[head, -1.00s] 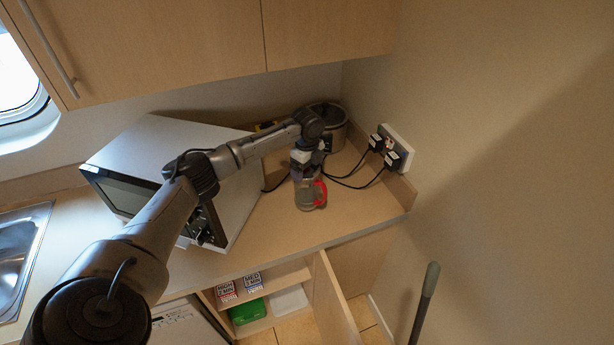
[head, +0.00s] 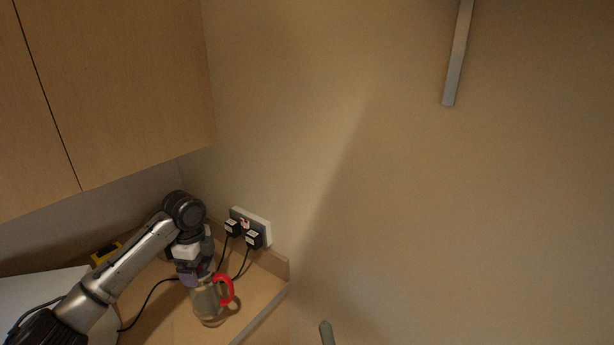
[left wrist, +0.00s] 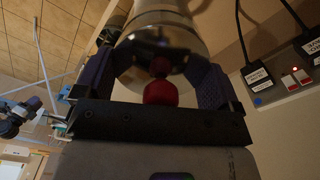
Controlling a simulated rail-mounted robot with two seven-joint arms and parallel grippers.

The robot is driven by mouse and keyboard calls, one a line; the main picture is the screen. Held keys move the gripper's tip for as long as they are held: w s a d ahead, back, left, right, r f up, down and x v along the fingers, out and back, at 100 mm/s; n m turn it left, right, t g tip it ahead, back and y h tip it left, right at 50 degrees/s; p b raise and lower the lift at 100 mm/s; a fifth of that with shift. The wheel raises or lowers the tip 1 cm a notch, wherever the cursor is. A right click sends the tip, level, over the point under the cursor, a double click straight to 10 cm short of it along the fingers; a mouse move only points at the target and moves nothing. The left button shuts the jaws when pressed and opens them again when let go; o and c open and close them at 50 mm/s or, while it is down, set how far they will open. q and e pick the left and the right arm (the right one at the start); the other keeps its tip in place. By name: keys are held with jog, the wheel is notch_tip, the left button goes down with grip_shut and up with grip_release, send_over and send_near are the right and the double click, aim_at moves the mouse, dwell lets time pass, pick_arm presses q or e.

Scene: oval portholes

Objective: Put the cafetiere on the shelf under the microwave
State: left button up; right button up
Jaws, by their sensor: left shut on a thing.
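The cafetiere (head: 208,306) is a clear glass jug with a red handle, at the right end of the counter in the head view. My left gripper (head: 196,276) is above it and shut on its upper part. In the left wrist view the two dark purple finger pads (left wrist: 155,85) press on either side of its shiny metal lid, with a red knob in the middle. I cannot tell whether its base touches the counter. The microwave (head: 38,302) shows only as a pale top at the lower left. The shelf under it is out of view. What looks like my right gripper (left wrist: 32,106) is small at the left wrist view's edge.
A wall socket with two black plugs (head: 243,232) and hanging cables is just behind the cafetiere. A yellow object (head: 105,253) lies at the back of the counter. Wall cupboards (head: 110,90) overhang on the left, and a bare wall stands at the right.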

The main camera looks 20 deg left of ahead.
pick_arm(q)
jog(key=n, duration=0.7)
jog(key=shift+w+d, duration=0.1)
jog(key=n, duration=0.3)
jog(key=shift+d+r, duration=0.2)
jog(key=shift+d, duration=0.15)
jog(key=s+d+r+n+p, duration=0.2)
jog(key=s+d, duration=0.6)
jog(key=d, duration=0.5)
jog(key=s+d+r+n+p, duration=0.2)
jog(key=s+d+r+p, duration=0.2)
jog(key=d, duration=1)
jog(key=shift+s+d+p, duration=0.3)
jog(key=shift+s+p, duration=0.65)
jog(key=shift+s, duration=1.05)
jog(key=shift+d+r, duration=0.1)
jog(key=shift+d, duration=0.05)
